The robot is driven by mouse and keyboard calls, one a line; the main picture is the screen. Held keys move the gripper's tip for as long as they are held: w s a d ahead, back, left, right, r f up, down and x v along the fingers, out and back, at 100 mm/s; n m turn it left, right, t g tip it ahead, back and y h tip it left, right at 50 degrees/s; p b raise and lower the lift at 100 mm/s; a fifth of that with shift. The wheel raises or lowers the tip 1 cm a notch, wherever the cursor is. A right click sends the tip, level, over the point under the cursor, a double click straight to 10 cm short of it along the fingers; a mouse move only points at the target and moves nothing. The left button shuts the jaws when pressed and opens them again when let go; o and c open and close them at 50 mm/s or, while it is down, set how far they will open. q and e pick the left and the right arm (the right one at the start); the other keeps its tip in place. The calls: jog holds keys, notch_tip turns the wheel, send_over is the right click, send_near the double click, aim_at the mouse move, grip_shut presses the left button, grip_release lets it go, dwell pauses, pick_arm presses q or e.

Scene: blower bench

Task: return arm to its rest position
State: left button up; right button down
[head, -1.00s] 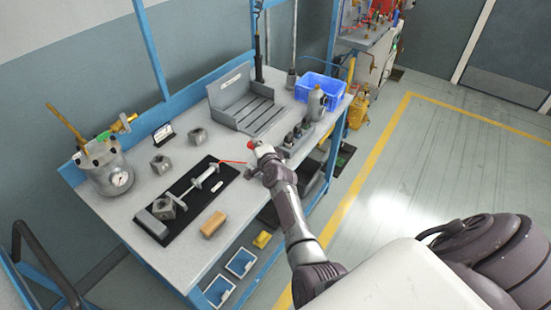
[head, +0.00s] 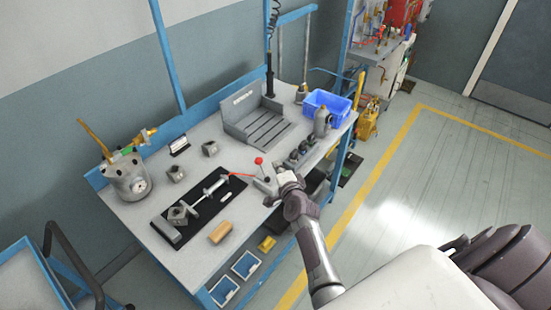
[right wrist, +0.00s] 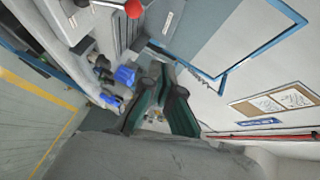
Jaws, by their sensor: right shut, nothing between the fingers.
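My right arm (head: 316,250) reaches up from the bottom of the head view to the near edge of the bench. My right gripper (head: 284,180) is at that edge, just right of a small grey lever block with a red ball knob (head: 259,161). It looks apart from the knob. In the right wrist view the dark green fingers of the gripper (right wrist: 157,112) hold nothing, and the red knob (right wrist: 133,9) shows at the top edge, away from them. My left gripper is not in view.
The bench (head: 205,255) carries a black mat (head: 230,190) with a syringe-like tool, a tan block (head: 220,232), a gauge pot (head: 128,178), a grey tray (head: 262,125) and a blue bin (head: 326,106). Open floor (head: 420,180) lies right of the bench.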

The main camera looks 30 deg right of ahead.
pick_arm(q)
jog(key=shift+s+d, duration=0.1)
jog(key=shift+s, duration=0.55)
pick_arm(e)
jog(key=shift+w+a, duration=0.1)
jog(key=shift+a, duration=0.05)
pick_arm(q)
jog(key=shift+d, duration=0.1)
